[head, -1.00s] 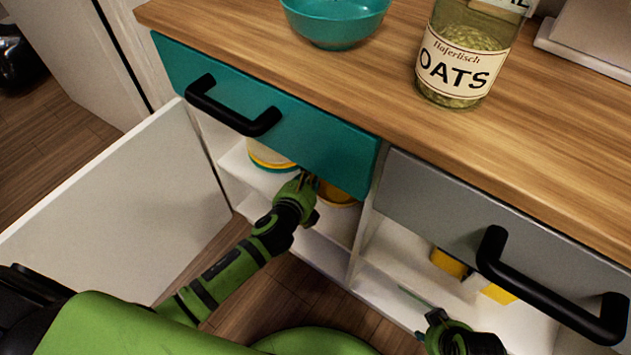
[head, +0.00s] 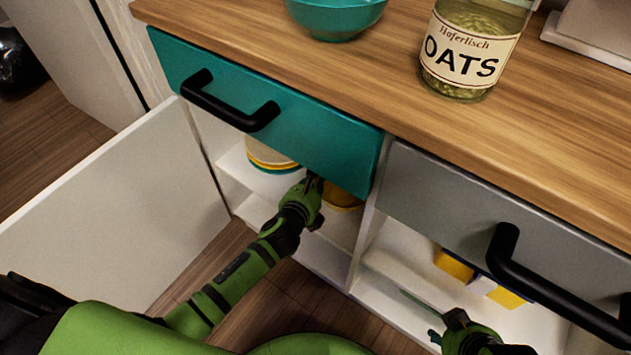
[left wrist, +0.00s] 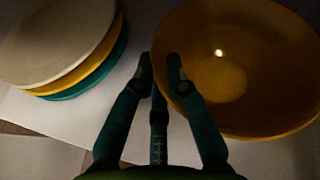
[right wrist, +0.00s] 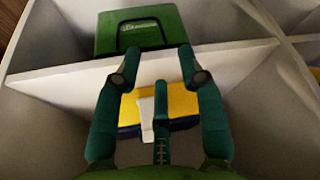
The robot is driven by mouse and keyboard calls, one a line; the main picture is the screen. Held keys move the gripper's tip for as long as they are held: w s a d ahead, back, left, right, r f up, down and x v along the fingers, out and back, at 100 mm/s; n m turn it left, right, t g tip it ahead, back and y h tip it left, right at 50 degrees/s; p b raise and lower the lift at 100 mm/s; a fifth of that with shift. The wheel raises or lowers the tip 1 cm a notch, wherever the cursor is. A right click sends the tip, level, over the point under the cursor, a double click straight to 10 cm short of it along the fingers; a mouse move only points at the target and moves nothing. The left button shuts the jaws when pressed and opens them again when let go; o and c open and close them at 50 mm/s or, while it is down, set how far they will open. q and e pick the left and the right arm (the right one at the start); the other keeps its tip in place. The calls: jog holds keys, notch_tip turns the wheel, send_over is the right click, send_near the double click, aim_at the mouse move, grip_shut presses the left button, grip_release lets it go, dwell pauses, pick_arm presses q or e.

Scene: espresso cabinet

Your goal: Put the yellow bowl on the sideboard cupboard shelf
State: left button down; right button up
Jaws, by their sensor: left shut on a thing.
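The yellow bowl (left wrist: 245,55) fills the upper right of the left wrist view, inside the left cupboard compartment. In the head view a small part of the bowl (head: 343,197) shows under the teal drawer; the rest is hidden. My left gripper (left wrist: 160,65) is shut on the bowl's near-left rim; in the head view this gripper (head: 314,182) reaches in under the drawer. The white cupboard shelf (left wrist: 60,125) lies below it. My right gripper (right wrist: 159,75) is open and empty, in front of the right compartment at the lower right of the head view (head: 425,315).
A stack of plates (left wrist: 60,45) stands left of the bowl. The teal drawer (head: 265,120) hangs above, and the white door (head: 120,215) is open at left. Oats jar (head: 470,50) and teal bowl (head: 335,18) stand on the worktop.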

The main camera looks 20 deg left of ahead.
pick_arm(q)
jog(key=c, duration=1.2)
grip_release()
jog(key=shift+c, duration=0.2)
jog(key=shift+s+r, duration=0.1)
jog(key=shift+s, duration=0.1)
jog(key=d+p+v, duration=0.1)
jog(key=p+v, duration=0.3)
jog(key=v, duration=0.8)
jog(key=s+a+f+n+g, duration=0.2)
jog(key=s+f+n+g, duration=0.3)
jog(key=n, duration=1)
jog(key=s+a+f+n+g, duration=0.3)
jog(key=s+f+n+g, duration=0.2)
jog(key=s+n, duration=0.6)
notch_tip(320, 180, down, 2)
jog(key=n, duration=0.5)
jog(key=shift+g+y, duration=0.4)
pick_arm(e)
notch_tip(320, 180, down, 9)
jog(key=g, duration=0.1)
jog(key=shift+r, duration=0.15)
